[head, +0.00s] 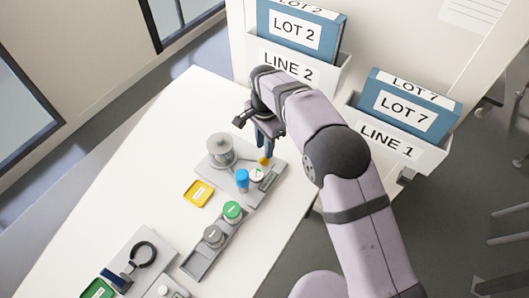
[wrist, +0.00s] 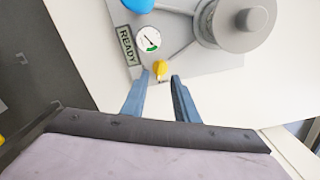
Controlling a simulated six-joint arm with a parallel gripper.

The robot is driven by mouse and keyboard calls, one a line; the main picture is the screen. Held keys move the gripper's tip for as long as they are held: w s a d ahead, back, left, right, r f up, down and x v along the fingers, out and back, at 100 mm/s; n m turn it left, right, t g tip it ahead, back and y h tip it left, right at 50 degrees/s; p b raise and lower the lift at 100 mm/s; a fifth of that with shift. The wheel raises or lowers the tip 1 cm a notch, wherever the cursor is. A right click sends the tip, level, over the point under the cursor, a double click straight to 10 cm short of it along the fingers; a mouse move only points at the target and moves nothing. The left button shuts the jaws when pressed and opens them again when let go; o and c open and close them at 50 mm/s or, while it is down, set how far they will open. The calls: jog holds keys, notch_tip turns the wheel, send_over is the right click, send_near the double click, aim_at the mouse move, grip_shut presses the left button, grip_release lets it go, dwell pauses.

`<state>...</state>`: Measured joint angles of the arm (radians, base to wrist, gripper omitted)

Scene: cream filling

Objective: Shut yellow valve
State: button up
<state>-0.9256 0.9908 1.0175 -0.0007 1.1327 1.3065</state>
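The yellow valve (head: 263,161) is a small knob at the far right corner of the grey filling unit's base plate. In the wrist view the yellow valve (wrist: 160,68) lies just beyond and between the fingertips, nearer the left one. My gripper (head: 265,150) hangs over it in the head view. In the wrist view my gripper (wrist: 161,77) has its two blue fingers apart, with nothing between them but a view of the plate and table. Whether a finger touches the knob, I cannot tell.
Close by are a round gauge (wrist: 147,38), a READY label (wrist: 127,45), a blue knob (head: 242,177) and a grey tank (head: 221,148). A green-topped jar (head: 232,211), a yellow tray (head: 198,193) and a scanner-like tool (head: 134,262) are on the white table (head: 120,170).

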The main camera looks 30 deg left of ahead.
aim_at(265, 160)
jog(key=shift+f+p, duration=0.55)
jog(key=shift+f, duration=1.85)
grip_shut()
